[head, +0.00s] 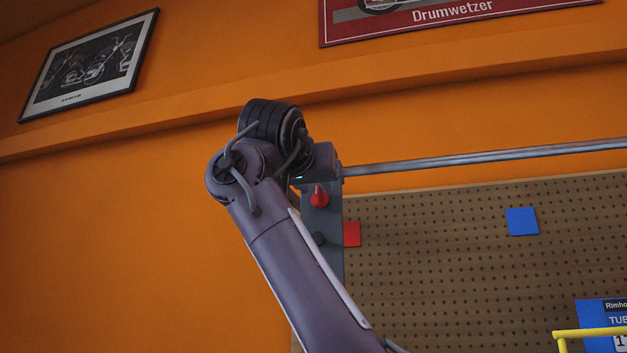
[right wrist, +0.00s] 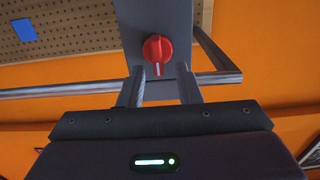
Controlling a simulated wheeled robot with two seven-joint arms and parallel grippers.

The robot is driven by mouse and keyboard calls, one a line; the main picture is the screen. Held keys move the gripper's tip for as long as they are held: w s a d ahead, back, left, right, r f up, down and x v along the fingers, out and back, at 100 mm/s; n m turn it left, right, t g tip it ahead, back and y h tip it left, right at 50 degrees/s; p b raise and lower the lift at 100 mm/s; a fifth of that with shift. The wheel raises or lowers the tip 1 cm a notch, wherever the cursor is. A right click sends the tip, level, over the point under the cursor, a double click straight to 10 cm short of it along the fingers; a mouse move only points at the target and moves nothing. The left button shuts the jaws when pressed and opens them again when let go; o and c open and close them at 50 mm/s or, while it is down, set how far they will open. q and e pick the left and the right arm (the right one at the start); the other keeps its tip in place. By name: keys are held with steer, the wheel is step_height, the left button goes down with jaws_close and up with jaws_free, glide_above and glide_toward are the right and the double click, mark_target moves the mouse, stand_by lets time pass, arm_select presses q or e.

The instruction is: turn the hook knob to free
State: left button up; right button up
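A red knob (head: 319,196) sits on a narrow grey plate (head: 334,254) at the left end of the pegboard. In the right wrist view the red knob (right wrist: 158,49) shows a white mark pointing down in the picture, toward my gripper. My right gripper (right wrist: 161,82) is open, its two fingers apart and nothing between them. The fingertips point toward the knob and plate; I cannot tell whether they touch. In the head view my own wrist hides most of this gripper. My left gripper is in neither view.
A metal rail (head: 480,158) runs right from the top of the plate, in front of the orange wall. The pegboard (head: 440,250) carries a red square (head: 352,234) and a blue square (head: 522,221). A yellow bar (head: 590,331) stands at lower right.

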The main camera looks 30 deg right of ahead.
jaws_close()
steer(key=shift+d+m, duration=0.1)
steer(key=shift+m, duration=0.3)
steer(key=m, duration=0.1)
steer(key=m+b, duration=0.1)
steer(key=m, duration=0.1)
steer(key=shift+s+d+f, duration=0.1)
steer(key=shift+s, duration=0.15)
steer(key=m, duration=0.8)
steer(key=shift+s+d+f+m, duration=0.3)
steer(key=m, duration=0.1)
steer(key=m+p, duration=0.1)
steer(key=m, duration=0.1)
steer(key=shift+f, duration=0.3)
steer(key=shift+d+f+m, duration=0.1)
steer(key=shift+f+m, duration=0.15)
steer(key=shift+m, duration=1.05)
